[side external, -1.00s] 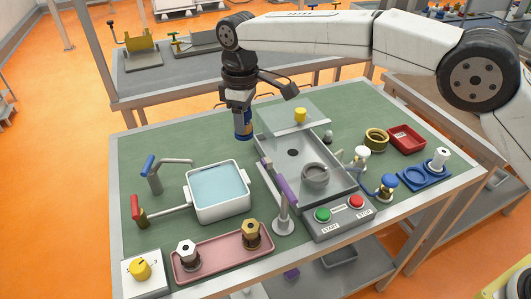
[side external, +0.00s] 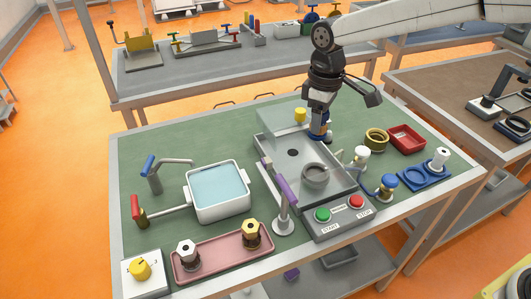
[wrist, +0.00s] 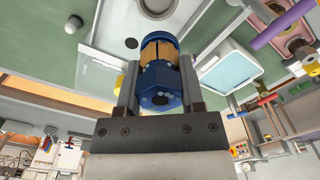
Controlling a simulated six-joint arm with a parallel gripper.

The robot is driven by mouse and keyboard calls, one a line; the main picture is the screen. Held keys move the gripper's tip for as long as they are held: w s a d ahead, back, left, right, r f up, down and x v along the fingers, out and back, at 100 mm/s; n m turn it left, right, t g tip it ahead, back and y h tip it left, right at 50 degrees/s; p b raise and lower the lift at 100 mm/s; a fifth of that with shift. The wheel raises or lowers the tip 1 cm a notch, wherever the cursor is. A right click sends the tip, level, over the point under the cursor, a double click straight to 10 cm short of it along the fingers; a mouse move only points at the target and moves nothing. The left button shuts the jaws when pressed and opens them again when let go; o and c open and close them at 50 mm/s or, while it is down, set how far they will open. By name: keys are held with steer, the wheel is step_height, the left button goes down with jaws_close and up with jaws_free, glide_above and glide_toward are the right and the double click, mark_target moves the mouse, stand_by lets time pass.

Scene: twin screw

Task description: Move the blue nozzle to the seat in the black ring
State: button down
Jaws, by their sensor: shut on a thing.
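My gripper (side external: 319,112) is shut on the blue nozzle (side external: 320,133), above the far right side of the grey tray. In the wrist view the blue nozzle (wrist: 161,88), with a tan band, sits between the two fingers of my gripper (wrist: 159,72). A round black hole (side external: 293,153) lies in the tray floor. I cannot tell for sure which of these is the black ring's seat. The nozzle is clear of both.
The grey tray (side external: 262,152) has raised walls, with a clear panel and yellow knob (side external: 300,115) at its far end. A purple-handled lever (side external: 286,193) and white valve (side external: 361,158) flank it. An olive ring (side external: 376,139) and red bin (side external: 406,139) stand right.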

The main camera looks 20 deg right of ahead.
mark_target(323, 132)
steer(key=shift+s+d, duration=0.25)
steer(key=shift+d, duration=0.15)
steer(key=shift+s+d+f, duration=0.1)
steer(key=shift+d+f, duration=0.05)
steer(key=shift+f, duration=2.45)
steer(key=shift+f, duration=0.1)
steer(key=shift+f, duration=2.25)
steer(key=shift+f, duration=1.1)
jaws_free()
